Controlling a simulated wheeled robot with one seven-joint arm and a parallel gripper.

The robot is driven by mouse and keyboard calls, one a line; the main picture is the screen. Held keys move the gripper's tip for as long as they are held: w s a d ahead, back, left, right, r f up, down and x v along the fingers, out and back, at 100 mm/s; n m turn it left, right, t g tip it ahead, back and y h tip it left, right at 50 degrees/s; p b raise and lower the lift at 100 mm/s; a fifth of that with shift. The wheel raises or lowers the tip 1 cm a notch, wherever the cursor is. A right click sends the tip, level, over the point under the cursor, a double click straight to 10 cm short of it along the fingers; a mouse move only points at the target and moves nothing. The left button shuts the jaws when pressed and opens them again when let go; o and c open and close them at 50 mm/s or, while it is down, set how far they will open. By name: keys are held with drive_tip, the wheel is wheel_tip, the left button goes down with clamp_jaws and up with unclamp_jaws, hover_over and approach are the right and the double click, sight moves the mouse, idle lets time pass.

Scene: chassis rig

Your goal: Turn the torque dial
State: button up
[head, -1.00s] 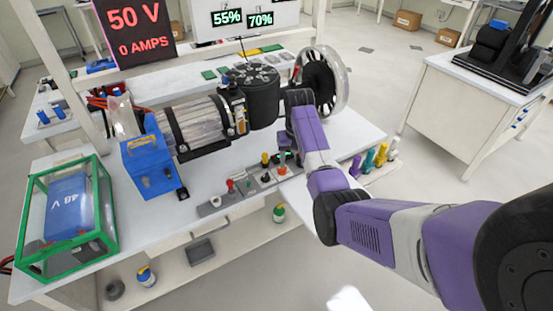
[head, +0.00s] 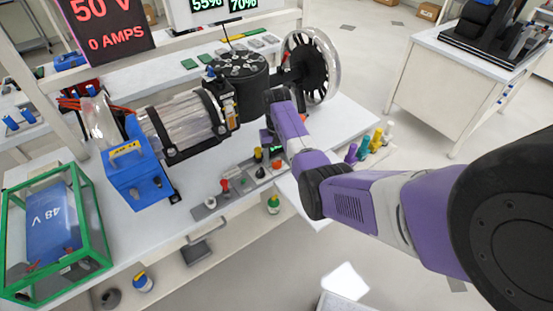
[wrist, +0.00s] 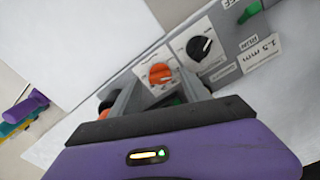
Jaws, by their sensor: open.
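A row of controls runs along the bench's front edge. In the wrist view an orange dial (wrist: 160,75) on a pale plate sits between my gripper's fingertips, and a black dial (wrist: 199,47) is just beyond it to the right. The small labels are too blurred to tell which is the torque dial. The orange dial (head: 277,164) and black dial (head: 260,173) also show in the head view. My gripper (wrist: 158,88) is open, its fingers on either side of the orange dial; contact cannot be told. In the head view my gripper (head: 270,141) is above the panel, partly hidden by my wrist.
The motor (head: 182,124) and a clear-rimmed wheel (head: 309,66) are behind. Purple, teal and yellow pegs (head: 363,147) stand to the right. The screen reads 0 AMPS.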

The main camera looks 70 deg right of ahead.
drive_tip(key=shift+f, duration=0.65)
clamp_jaws()
